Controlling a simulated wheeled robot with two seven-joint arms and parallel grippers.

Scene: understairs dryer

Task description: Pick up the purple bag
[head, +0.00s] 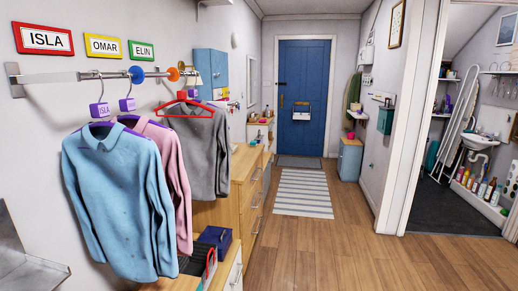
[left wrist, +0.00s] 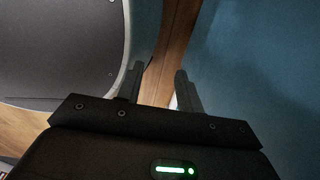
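I cannot pick out a purple bag for certain in either view. A dark blue-purple box-like thing (head: 215,238) sits low in front of the wooden drawers in the head view; it is too small to tell whether it is a bag. My left gripper (left wrist: 160,68) shows in the left wrist view, its two fingers apart with nothing between them. A brown wooden strip and a dark blue surface show beyond the fingers. Neither gripper shows in the head view, and my right gripper is out of sight.
Shirts hang from a wall rail (head: 75,77) at left. Wooden drawers (head: 246,180) line the left wall. The wooden floor (head: 330,250) is clear toward a striped rug (head: 303,193) and a blue door (head: 303,90). A doorway at right opens onto a cluttered washroom with a sink (head: 476,142).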

